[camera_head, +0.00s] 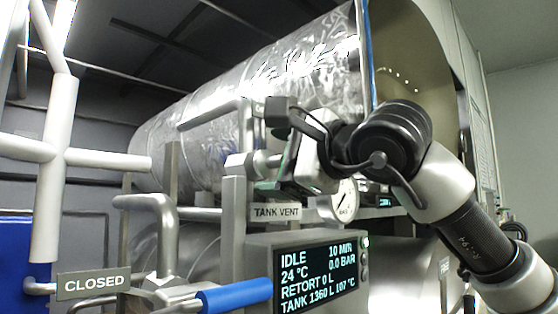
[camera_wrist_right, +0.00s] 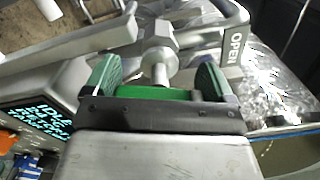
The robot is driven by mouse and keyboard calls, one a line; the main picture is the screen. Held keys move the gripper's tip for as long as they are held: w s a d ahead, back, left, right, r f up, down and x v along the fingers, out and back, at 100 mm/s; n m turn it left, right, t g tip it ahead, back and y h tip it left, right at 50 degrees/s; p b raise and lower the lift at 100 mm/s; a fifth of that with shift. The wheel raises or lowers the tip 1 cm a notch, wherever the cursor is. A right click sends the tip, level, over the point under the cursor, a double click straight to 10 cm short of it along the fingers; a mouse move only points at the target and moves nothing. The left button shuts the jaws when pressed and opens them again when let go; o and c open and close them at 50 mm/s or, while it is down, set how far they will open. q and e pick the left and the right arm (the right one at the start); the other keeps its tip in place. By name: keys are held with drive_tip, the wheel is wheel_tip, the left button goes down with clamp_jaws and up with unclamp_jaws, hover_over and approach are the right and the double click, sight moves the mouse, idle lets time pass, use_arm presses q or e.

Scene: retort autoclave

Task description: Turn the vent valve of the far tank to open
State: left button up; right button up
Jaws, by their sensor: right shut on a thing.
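In the head view my right gripper (camera_head: 296,166) is at the vent valve (camera_head: 246,164), just above the TANK VENT sign (camera_head: 277,212). In the right wrist view the two green pads of the gripper (camera_wrist_right: 158,78) stand either side of a green handle bar (camera_wrist_right: 150,93), and the jaws are shut on it. The bar sits at the end of the steel valve stem (camera_wrist_right: 158,50). An OPEN plate (camera_wrist_right: 235,48) shows beside the valve in that view. The handle is mostly hidden by the gripper in the head view. My left gripper is not in view.
A foil-wrapped tank (camera_head: 260,85) lies behind the valve. Below are a display panel (camera_head: 318,272) reading IDLE, a pressure gauge (camera_head: 344,200), a blue lever (camera_head: 236,295) and a CLOSED plate (camera_head: 93,284). White pipes (camera_head: 58,160) stand at the left.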

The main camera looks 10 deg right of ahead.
drive_tip(key=shift+f+n, duration=0.15)
drive_tip(key=shift+n, duration=1.65)
drive_tip(key=o, duration=0.7)
drive_tip(key=shift+o, duration=0.2)
drive_tip(key=shift+s, duration=0.1)
drive_tip(key=shift+s, duration=0.1)
drive_tip(key=shift+s+d+f+b, duration=0.1)
drive_tip(key=shift+s+d+b, duration=0.15)
drive_tip(key=shift+b, duration=0.1)
drive_tip(key=b+v, duration=0.4)
drive_tip(key=v, duration=0.6)
